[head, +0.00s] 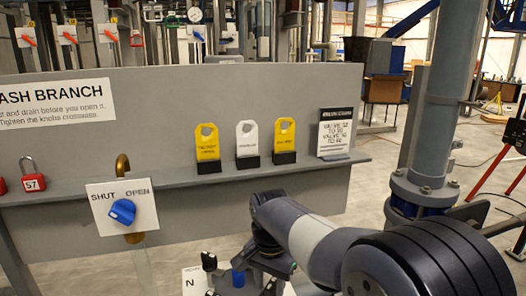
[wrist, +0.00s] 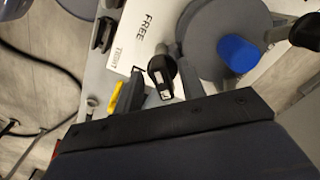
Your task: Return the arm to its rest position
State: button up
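My arm reaches in from the lower right of the head view, with its end over a low fixture at the bottom centre. My gripper (head: 268,264) points down there, and its fingertips blend with dark parts below. The blue knob also shows in the head view (head: 238,278).
A grey panel (head: 300,95) with a shelf stands ahead. Yellow tags (head: 208,150) and a white tag (head: 247,147) stand on it. A blue valve knob (head: 122,211) sits on a SHUT/OPEN plate, with a red padlock (head: 33,180) at left. A grey column (head: 437,100) rises at right.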

jog(key=shift+f, duration=0.55)
jog(key=shift+r, duration=0.1)
notch_tip(320, 180, up, 11)
notch_tip(320, 180, down, 11)
jog(key=shift+f, duration=0.2)
jog(key=n, duration=0.2)
jog(key=n+b, duration=0.2)
jog(key=n, duration=0.1)
jog(key=shift+d+n, duration=0.3)
jog(key=n+b, duration=0.1)
jog(key=n, duration=0.2)
jog(key=shift+d+n, duration=0.15)
jog(key=shift+n, duration=0.25)
jog(key=shift+r+n, duration=0.1)
jog(key=shift+n, duration=0.2)
